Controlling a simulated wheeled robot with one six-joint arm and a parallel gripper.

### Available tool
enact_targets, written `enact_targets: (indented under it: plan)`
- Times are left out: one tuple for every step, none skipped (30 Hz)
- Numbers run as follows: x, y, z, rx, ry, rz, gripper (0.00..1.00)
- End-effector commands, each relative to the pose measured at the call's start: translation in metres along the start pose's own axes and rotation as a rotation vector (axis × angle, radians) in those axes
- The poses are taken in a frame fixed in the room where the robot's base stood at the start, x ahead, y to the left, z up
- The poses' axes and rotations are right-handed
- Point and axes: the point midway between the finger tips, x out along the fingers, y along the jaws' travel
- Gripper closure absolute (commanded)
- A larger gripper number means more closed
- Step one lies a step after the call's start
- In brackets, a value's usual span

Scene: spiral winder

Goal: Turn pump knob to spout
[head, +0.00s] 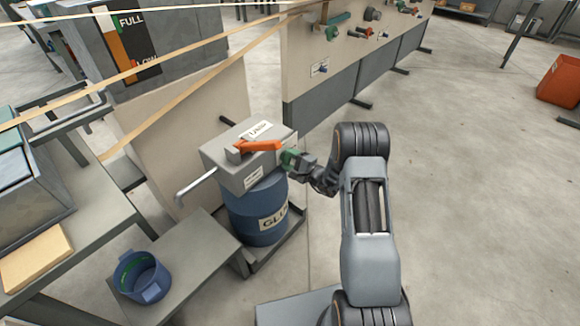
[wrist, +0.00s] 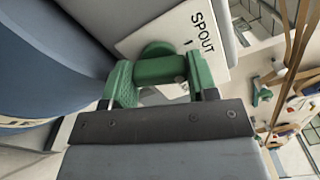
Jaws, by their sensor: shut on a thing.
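The grey pump box (head: 240,160) sits on a blue glue drum (head: 257,212). An orange bar (head: 258,146) lies along its top, and a bent spout pipe (head: 193,187) sticks out to the left. My gripper (head: 293,160) is at the box's right side; its green fingers also show in the wrist view (wrist: 160,78). They are shut on the green pump knob (wrist: 158,67), which stands in front of a white plate (wrist: 190,38) marked SPOUT with a small tick. The fingers partly hide the knob, so its exact pointing is hard to tell.
A blue bucket (head: 142,276) stands on a low grey bench (head: 195,262) left of the drum. A tool panel (head: 305,60) rises behind. Tan strips (head: 190,62) cross the upper left. The floor to the right is clear, with an orange bin (head: 560,82) far off.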

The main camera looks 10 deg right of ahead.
Motion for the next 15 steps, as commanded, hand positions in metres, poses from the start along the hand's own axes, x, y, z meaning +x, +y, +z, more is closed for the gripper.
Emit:
enact_targets:
  plan:
    - [0.0001, 0.0058, -0.0015, -0.039, -0.003, 0.0, 0.7]
    - [0.0001, 0.0058, -0.0015, -0.063, -0.003, -0.001, 0.7]
    - [0.0002, 0.0054, -0.0014, -0.095, -0.003, -0.001, 0.7]
    - [0.0001, 0.0056, -0.0014, -0.117, -0.003, 0.0, 0.71]
    - [0.0, 0.0057, -0.0013, -0.138, -0.002, 0.0, 0.71]
    - [0.0001, 0.0054, -0.0012, -0.166, -0.002, 0.0, 0.71]
    - [0.0, 0.0053, -0.0012, -0.184, -0.002, 0.001, 0.71]
    - [0.0, 0.0053, -0.0011, -0.203, -0.002, 0.001, 0.71]
    - [0.0001, 0.0047, -0.001, -0.226, -0.002, 0.0, 0.71]
    - [0.0001, 0.0044, -0.0009, -0.243, -0.002, 0.0, 0.71]
    - [0.0001, 0.0043, -0.0008, -0.257, -0.002, 0.0, 0.71]
    - [0.0001, 0.0041, -0.0007, -0.276, -0.002, 0.0, 0.71]
    - [0.0001, 0.0038, -0.0006, -0.288, -0.002, 0.0, 0.71]
    - [0.0, 0.0035, -0.0005, -0.3, -0.002, 0.0, 0.71]
    - [0.0, 0.0034, -0.0004, -0.314, -0.002, 0.001, 0.71]
